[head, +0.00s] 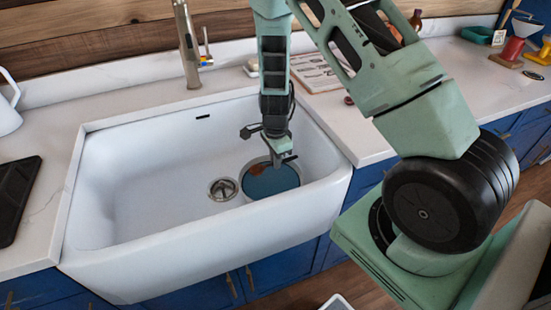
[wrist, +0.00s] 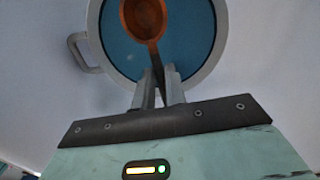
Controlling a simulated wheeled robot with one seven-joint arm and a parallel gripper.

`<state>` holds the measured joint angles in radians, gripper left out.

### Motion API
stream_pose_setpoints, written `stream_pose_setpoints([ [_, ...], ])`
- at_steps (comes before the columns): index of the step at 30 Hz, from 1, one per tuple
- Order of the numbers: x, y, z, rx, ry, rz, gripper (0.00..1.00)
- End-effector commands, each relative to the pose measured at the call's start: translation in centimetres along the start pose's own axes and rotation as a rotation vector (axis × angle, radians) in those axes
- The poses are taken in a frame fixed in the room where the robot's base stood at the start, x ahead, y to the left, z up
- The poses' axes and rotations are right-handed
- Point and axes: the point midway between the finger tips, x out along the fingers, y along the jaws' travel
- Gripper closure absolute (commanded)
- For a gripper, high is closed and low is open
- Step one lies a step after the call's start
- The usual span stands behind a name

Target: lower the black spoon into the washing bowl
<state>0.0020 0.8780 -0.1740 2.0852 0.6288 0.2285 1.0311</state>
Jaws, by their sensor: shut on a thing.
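The washing bowl (head: 270,184) stands in the right end of the white sink. It has a pale rim, a blue inside and a side handle, clearer in the wrist view (wrist: 220,42). My gripper (head: 278,159) is over the bowl, pointing down. In the wrist view my gripper (wrist: 160,78) is shut on the dark handle of a spoon (wrist: 145,18). The spoon's round head looks copper-brown, not black, and lies over the bowl's inside. It also shows as a small brown patch in the head view (head: 258,169). I cannot tell whether the head touches the bowl.
The sink (head: 150,175) is otherwise empty around its drain (head: 223,189). A tall faucet (head: 187,45) stands behind it. A black tray (head: 15,195) and a white jug (head: 8,108) are on the left counter. A board (head: 318,72) lies on the right counter.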

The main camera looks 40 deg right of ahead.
Motion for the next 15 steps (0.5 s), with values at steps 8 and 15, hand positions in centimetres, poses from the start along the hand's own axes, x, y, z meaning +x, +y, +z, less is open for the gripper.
stream_pose_setpoints([
  [8, 1.5, 0.0, 0.0, 0.0, 0.0, -0.001, 1.0],
  [15, 2.7, 0.0, 0.0, 0.0, 0.0, -0.001, 1.0],
])
